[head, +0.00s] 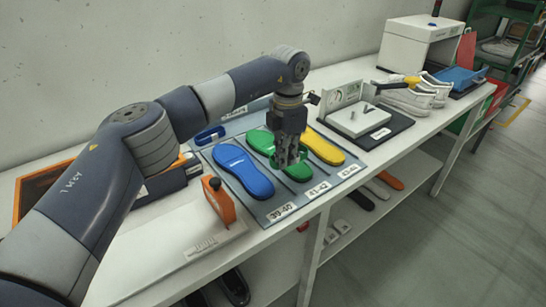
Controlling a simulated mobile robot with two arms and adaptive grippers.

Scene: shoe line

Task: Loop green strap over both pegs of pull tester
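My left gripper (287,163) points down over the green insole (261,139) in the middle of the sorting board. Its fingers hide part of that insole. Green shows around and between the fingertips, but I cannot tell a separate green strap from the insole, nor whether the fingers are closed on anything. The pull tester (357,121) stands to the right of the gripper, with a light base, a round gauge at its upright back plate and a small dark peg showing on top. No strap shows around it. My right gripper is out of view.
A blue insole (243,171) and a yellow insole (323,147) flank the green one. A blue loop (210,135) lies behind the blue insole. An orange tool (219,200) stands at the front left. White shoes (412,96) sit right of the tester.

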